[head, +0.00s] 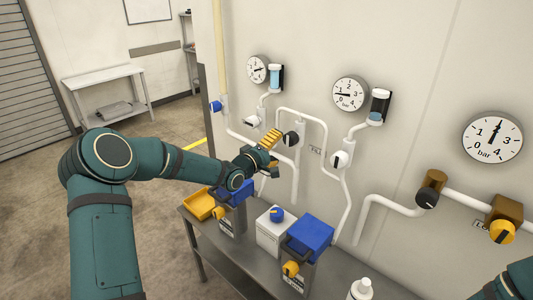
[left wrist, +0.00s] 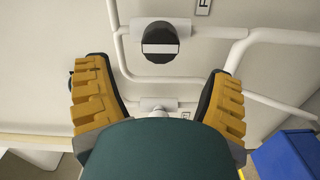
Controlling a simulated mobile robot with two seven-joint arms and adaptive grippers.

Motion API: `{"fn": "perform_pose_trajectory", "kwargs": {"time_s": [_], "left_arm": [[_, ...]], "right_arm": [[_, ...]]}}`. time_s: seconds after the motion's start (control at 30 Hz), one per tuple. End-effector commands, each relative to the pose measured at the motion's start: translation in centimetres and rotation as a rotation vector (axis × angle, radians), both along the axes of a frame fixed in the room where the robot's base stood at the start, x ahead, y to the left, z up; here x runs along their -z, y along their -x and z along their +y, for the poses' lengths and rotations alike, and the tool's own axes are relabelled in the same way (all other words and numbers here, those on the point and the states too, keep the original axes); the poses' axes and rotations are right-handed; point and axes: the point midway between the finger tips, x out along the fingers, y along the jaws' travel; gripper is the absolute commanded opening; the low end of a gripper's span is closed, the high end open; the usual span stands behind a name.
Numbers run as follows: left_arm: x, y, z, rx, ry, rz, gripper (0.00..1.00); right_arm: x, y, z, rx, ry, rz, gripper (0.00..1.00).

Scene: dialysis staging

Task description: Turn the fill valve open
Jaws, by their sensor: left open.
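A black round knob (head: 291,139) sits on a white wall pipe, beside a small label that seems to begin with F. I take it as the fill valve. In the left wrist view the knob (left wrist: 160,38) is above the picture's middle, its white stripe lying level, roughly along its pipe. My left gripper (head: 272,151) is open and empty, just left of the knob in the head view. In the left wrist view its yellow fingers (left wrist: 158,68) stand wide apart, with the knob beyond the tips and not touched. My right gripper is out of view.
White-handled valves (head: 340,159) and a blue one (head: 215,106) are on nearby pipes. A black knob (head: 427,198) and a yellow knob (head: 502,231) are at the right. Blue-lidded containers (head: 311,232) and a yellow tray (head: 198,204) stand on the bench below. Pressure gauges (head: 350,93) hang above.

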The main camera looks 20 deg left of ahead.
Motion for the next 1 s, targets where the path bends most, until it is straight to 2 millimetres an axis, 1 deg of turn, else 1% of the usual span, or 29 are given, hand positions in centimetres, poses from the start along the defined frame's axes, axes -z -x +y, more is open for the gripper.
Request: {"fn": "perform_pose_trajectory", "kwargs": {"time_s": [0.03, 0.1, 0.2, 0.3, 0.47, 1.0], "left_arm": [[0.0, 1.0, 0.4, -0.001, -0.002, 0.001, 0.82], [0.0, 2.1, 0.8, -0.001, -0.001, 0.000, 0.82], [0.0, 3.3, 1.3, -0.001, -0.001, 0.000, 0.82], [0.0, 4.1, 1.5, 0.001, 0.000, 0.000, 0.82], [0.0, 4.5, 1.6, 0.000, -0.001, 0.000, 0.82], [0.0, 4.5, 1.6, 0.000, 0.000, 0.000, 0.82]], "right_arm": [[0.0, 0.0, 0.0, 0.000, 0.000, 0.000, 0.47], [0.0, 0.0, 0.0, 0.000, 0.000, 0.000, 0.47], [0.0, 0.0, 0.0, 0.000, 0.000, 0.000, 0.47], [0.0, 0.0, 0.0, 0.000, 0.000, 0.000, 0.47], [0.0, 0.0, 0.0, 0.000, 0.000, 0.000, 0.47], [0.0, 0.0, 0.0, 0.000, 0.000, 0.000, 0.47]]}}
